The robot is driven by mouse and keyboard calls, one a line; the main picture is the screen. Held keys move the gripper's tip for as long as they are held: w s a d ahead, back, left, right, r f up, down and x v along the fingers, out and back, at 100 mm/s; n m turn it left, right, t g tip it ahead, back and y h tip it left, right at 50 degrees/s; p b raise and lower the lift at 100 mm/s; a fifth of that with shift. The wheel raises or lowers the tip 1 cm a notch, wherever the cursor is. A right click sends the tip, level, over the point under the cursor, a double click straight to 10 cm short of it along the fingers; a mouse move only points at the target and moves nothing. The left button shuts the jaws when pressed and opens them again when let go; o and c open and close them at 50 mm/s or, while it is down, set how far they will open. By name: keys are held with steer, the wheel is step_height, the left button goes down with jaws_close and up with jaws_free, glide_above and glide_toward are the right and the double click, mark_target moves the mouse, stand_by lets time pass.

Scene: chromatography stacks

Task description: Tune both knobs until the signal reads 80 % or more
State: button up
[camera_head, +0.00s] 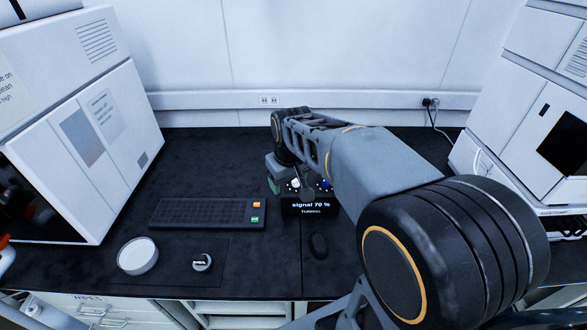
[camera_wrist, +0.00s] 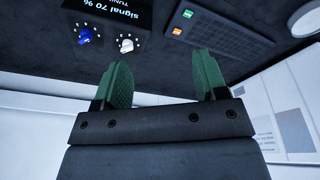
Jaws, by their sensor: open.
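A black box with a display (camera_head: 310,207) stands on the dark bench and reads "signal 70 %" with "TUNING" below. Its white knob (camera_head: 295,184) and blue knob (camera_head: 325,184) sit on the top face behind the display, partly covered by my arm. In the wrist view the blue knob (camera_wrist: 85,36) is at the upper left and the white knob (camera_wrist: 126,45) is to its right, with tick marks around both. My gripper (camera_wrist: 163,80) has green fingers spread apart with nothing between them. The white knob lies just beyond the left finger in that view, apart from it.
A dark keyboard panel (camera_head: 200,213) with an orange and a green key lies left of the box. A white round dish (camera_head: 138,256) and a small metal item (camera_head: 202,262) are near the front edge. White instruments flank the bench.

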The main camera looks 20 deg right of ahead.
steer(key=w+d+n+g+p, duration=0.1)
steer(key=w+d+p, duration=0.3)
steer(key=w, duration=0.7)
steer(key=n+g, duration=0.1)
glide_above(296, 182)
step_height(296, 182, down, 3)
steer(key=shift+n, duration=0.3)
steer(key=f+p, duration=0.1)
steer(key=f, duration=0.3)
steer(key=f+p, duration=0.1)
steer(key=f, duration=0.4)
steer(key=f+p, duration=0.1)
steer(key=f, duration=0.3)
steer(key=shift+w+d+f+p, duration=0.2)
steer(key=shift+w+f+p, duration=0.1)
steer(key=shift+w+f, duration=0.1)
steer(key=shift+f, duration=0.6)
steer(key=c, duration=0.9)
steer(key=shift+f+b, duration=0.1)
steer(key=shift+b, duration=0.2)
